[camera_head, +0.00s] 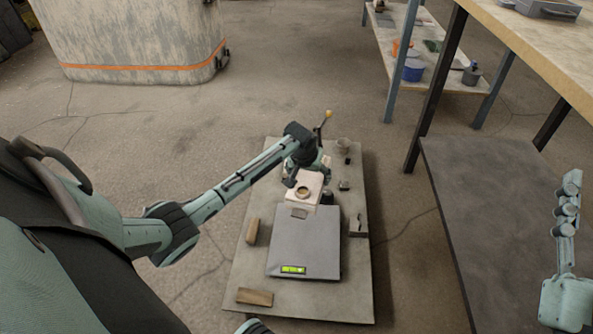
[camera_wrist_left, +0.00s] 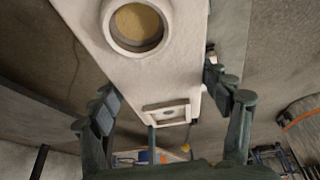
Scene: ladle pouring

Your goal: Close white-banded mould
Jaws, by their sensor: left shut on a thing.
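The white mould (camera_head: 304,188) is a pale block with a round ringed opening on top, on the board behind the flat grey plate. In the left wrist view the pale block (camera_wrist_left: 165,72) shows the round opening and a small square recess near its end. I cannot make out a white band on it. My left gripper (camera_head: 306,172) is at the mould's far end. In the wrist view its fingers (camera_wrist_left: 165,95) lie on both sides of the pale block, shut on it. Mint-coloured parts of my right arm show at the right edge; its jaws are unclear.
The grey plate (camera_head: 303,245) with a lit green display lies on the board (camera_head: 345,290). Wooden blocks (camera_head: 254,297) lie at its left and front. A small cup (camera_head: 343,145) stands at the back right. A dark bench top (camera_head: 500,215) is at the right.

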